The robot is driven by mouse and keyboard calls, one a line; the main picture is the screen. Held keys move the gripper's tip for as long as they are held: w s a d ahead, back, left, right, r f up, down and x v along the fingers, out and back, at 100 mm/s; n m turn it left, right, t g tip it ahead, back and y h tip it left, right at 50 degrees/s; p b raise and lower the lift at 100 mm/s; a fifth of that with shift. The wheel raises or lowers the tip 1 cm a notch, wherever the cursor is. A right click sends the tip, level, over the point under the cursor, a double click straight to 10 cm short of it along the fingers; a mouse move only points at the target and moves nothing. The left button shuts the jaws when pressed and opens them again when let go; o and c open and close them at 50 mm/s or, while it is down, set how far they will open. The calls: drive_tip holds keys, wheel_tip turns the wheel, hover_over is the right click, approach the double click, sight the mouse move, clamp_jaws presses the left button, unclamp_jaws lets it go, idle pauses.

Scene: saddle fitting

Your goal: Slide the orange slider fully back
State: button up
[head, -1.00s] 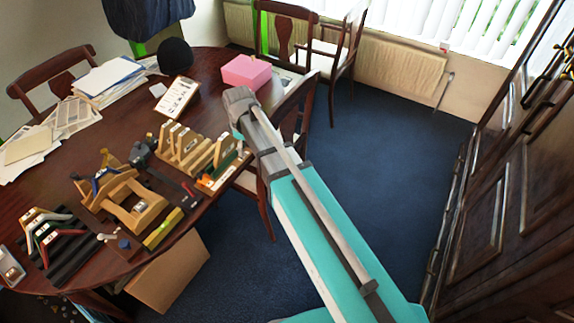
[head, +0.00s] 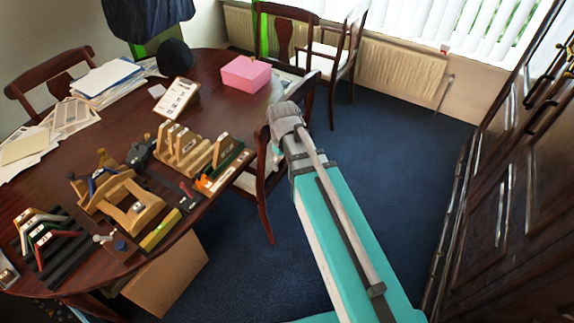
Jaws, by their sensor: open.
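A small orange piece (head: 204,182), likely the orange slider, sits at the near left end of a low wooden fixture (head: 222,178) on the table. The fixture has a light strip along its front and a dark green upright part behind. The slider is too small to tell its exact place on its track. My arm rises from the lower right, and its grey upper joint is to the right of the fixture, apart from it. My gripper is not visible; it is hidden behind or beyond my arm.
A wooden slotted rack (head: 180,150) stands directly left of the fixture. A wooden stand (head: 130,208), a yellow-green block (head: 161,229) and a rack of angled pieces (head: 48,240) are further left. A pink box (head: 246,73) lies behind. A chair (head: 268,185) stands at the table's right edge.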

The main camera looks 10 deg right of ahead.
drive_tip(key=shift+s+d+f+m, duration=0.1)
drive_tip(key=shift+s+d+m, duration=0.2)
drive_tip(key=shift+s+d, duration=0.15)
drive_tip(key=shift+w, duration=0.1)
drive_tip(key=s+d+m, duration=0.4)
drive_tip(key=s+d, duration=0.2)
drive_tip(key=shift+d+m, duration=0.25)
drive_tip(key=shift+m, duration=0.15)
